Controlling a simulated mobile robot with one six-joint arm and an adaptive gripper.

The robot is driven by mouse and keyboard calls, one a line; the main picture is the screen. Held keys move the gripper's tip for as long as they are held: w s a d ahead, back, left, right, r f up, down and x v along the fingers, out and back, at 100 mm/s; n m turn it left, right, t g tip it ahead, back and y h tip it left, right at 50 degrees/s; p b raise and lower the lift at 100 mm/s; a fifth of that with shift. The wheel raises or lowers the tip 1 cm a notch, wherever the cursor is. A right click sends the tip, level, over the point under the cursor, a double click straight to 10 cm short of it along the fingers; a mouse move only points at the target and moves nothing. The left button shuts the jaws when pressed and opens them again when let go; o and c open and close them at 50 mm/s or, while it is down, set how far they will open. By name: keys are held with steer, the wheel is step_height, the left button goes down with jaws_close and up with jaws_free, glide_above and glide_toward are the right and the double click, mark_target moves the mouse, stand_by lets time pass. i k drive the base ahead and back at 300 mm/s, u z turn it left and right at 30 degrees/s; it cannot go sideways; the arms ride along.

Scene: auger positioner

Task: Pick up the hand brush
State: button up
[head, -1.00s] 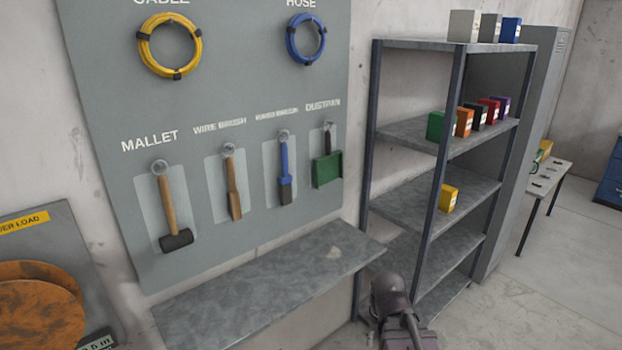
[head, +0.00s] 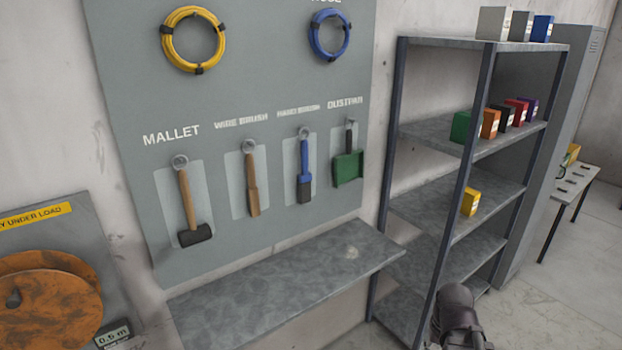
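The hand brush (head: 304,172) hangs on the grey tool board in the head view, under a blurred label that seems to read hand brush. It has a blue handle and a dark lower end, and hangs upright from a round hook. A wire brush (head: 251,184) with a wooden handle hangs to its left. A green dustpan (head: 348,164) hangs to its right. Part of my arm shows at the bottom right, low and well apart from the brush. My gripper's fingers are not visible.
A bare grey shelf (head: 290,285) juts out below the tools. A mallet (head: 189,208) hangs further left. A metal rack (head: 462,200) with small coloured boxes stands to the right. An orange-brown disc (head: 50,300) is at the lower left.

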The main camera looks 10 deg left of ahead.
mark_target(305, 179)
steer(key=u, duration=0.05)
steer(key=i, duration=1)
steer(key=z, duration=0.05)
